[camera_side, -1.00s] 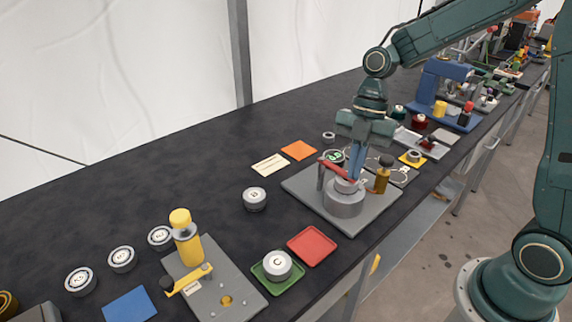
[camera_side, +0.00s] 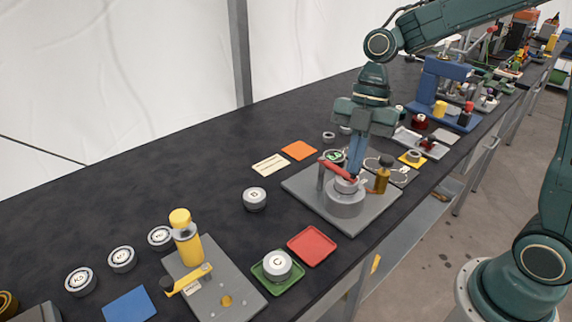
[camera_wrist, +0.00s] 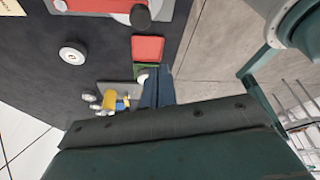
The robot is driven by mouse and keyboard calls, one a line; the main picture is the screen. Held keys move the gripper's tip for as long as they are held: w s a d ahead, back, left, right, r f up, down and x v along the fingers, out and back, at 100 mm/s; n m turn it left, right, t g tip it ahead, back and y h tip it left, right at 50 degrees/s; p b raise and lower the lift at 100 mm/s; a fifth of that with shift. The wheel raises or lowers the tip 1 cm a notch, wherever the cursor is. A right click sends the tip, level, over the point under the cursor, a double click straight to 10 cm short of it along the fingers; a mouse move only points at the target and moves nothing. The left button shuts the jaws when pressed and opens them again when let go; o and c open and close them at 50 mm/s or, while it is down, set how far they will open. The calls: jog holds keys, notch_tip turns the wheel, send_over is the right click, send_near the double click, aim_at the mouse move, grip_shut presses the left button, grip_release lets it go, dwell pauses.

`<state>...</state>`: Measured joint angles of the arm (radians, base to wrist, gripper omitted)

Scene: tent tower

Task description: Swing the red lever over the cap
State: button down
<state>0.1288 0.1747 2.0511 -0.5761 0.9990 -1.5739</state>
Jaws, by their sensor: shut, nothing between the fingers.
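The red lever (camera_side: 336,169) runs from a grey post at the left of a grey base plate (camera_side: 300,186) to the cap (camera_side: 346,186) on a squat grey cylinder. Its free end appears to lie over the cap's top, partly behind my fingers. My gripper (camera_side: 353,176) is shut and empty, pointing down, with its blue fingertips close beside or just above the lever's end; contact cannot be told. In the wrist view my fingers (camera_wrist: 157,88) show dark blue, and part of the lever (camera_wrist: 95,5) shows at the top edge.
A brass bottle with a dark top (camera_side: 383,174) stands right of the cylinder. A red tray (camera_side: 312,246) and a green tray (camera_side: 266,279) holding a puck lie in front. Puck B (camera_side: 254,199) sits to the left.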

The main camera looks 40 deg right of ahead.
jog(key=v, duration=0.6)
jog(key=shift+w+r, duration=0.1)
jog(key=s+d+r+m+t+h, duration=0.1)
jog(key=s+m+t, duration=0.2)
jog(key=s+m, duration=0.5)
jog(key=s+d+r+m+t+h, duration=0.1)
jog(key=s+m, duration=0.6)
jog(key=m, duration=0.7)
jog(key=d+t+h, duration=0.1)
jog(key=t, duration=0.1)
jog(key=shift+s+t+h, duration=0.3)
jog(key=shift+s+t, duration=0.1)
